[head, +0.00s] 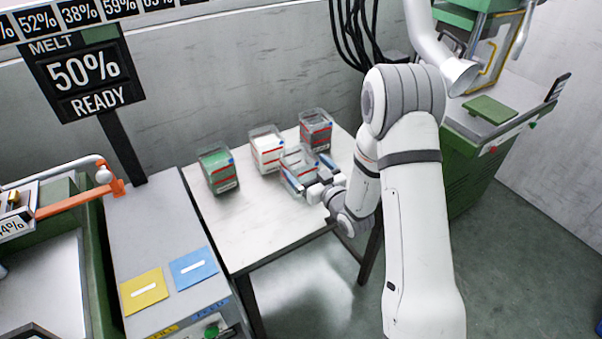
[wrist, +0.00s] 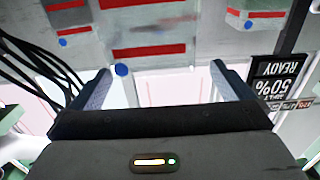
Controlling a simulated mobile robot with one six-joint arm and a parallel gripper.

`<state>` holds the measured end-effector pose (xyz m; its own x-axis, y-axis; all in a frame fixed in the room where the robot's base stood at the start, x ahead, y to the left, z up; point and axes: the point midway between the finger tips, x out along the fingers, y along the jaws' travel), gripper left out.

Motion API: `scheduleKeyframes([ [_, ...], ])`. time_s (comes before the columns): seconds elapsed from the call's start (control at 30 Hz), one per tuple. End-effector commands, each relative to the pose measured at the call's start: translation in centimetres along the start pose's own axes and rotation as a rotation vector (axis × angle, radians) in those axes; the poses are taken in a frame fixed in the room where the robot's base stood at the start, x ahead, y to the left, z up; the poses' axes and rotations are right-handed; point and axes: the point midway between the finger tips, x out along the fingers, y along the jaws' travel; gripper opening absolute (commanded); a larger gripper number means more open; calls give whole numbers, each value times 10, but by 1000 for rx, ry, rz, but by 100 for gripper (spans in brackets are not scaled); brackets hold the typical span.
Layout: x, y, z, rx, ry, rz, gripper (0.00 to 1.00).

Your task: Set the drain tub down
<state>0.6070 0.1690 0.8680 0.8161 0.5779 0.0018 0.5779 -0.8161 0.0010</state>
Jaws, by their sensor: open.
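A clear, empty-looking tub with red stripes (head: 298,161), which I take to be the drain tub, stands on the white table (head: 240,225) near its right edge. My gripper (head: 310,171) is open at table height, with one finger on each side of the tub's near end. In the wrist view my open gripper (wrist: 158,70) has the clear tub's wall (wrist: 155,32) ahead between its fingers, with gaps at the sides. Whether a finger touches the tub is hard to tell.
A green-filled tub (head: 217,170), a white-filled tub (head: 267,150) and a dark-filled tub (head: 316,130) stand close behind and left. The table's front left is bare. A grey bench with a yellow card (head: 144,291) and a blue card (head: 193,268) adjoins at left.

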Motion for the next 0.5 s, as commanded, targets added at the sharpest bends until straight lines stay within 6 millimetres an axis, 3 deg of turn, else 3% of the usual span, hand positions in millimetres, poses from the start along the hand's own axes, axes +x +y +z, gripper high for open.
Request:
scheduleKeyframes([
  [0.33, 45, 11, 0, 0, -1, 13, 100],
  [0.5, 58, 12, 1, 1, -1, 17, 100],
])
